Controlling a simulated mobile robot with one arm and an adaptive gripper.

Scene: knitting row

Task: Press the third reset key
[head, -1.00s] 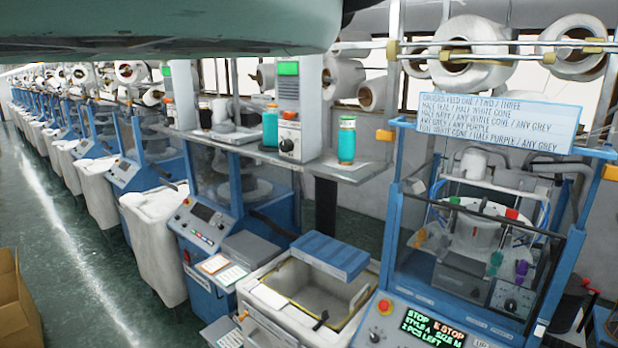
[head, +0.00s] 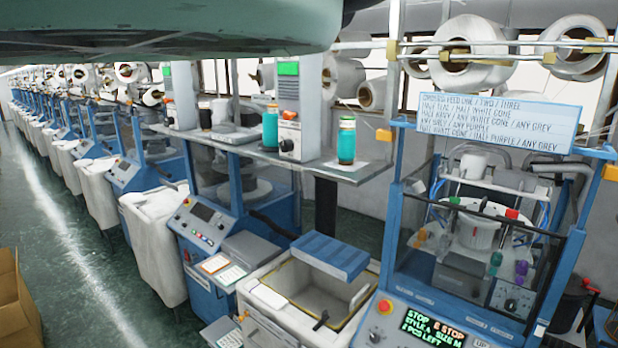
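A blue knitting machine (head: 392,220) stands at the right. Its front panel (head: 470,325) carries a lit display (head: 432,328) with a stop and E STOP message, a style and size line and "2 PCS LEFT". A red round button (head: 385,306) sits left of the display. The picture's bottom edge cuts the panel off, and I cannot make out a reset key on it. A second machine's sloped panel (head: 203,222) at centre left has a small screen and several small buttons, too small to read. My gripper is not in view; only a pale green part of my arm crosses the top.
A shelf (head: 318,172) with teal cones hangs above. A cardboard box (head: 14,300) is at lower left. The green aisle floor (head: 75,265) is clear.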

